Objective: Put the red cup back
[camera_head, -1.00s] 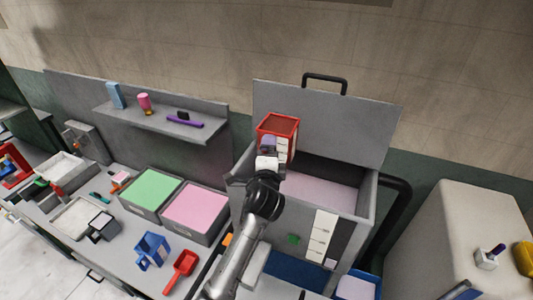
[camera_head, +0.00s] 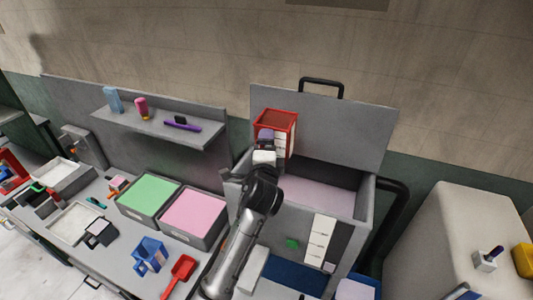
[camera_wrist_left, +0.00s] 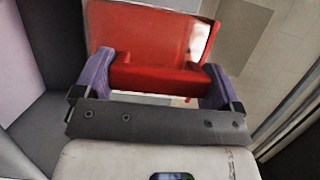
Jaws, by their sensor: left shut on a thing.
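The red cup (camera_head: 277,119) is a square, open-topped red container with a pale label on its side. It is held upright above the left part of the open grey press box (camera_head: 363,199), in front of the raised lid. My left gripper (camera_head: 266,136) is shut on the cup's near side. In the left wrist view the purple fingers of my left gripper (camera_wrist_left: 158,84) sit on both sides of a red part of the cup (camera_wrist_left: 150,38). My right gripper does not show.
Trays with green foam (camera_head: 151,191) and pink foam (camera_head: 195,209) lie left of the press. A shelf (camera_head: 160,122) holds small items. A beige cabinet (camera_head: 455,225) stands right.

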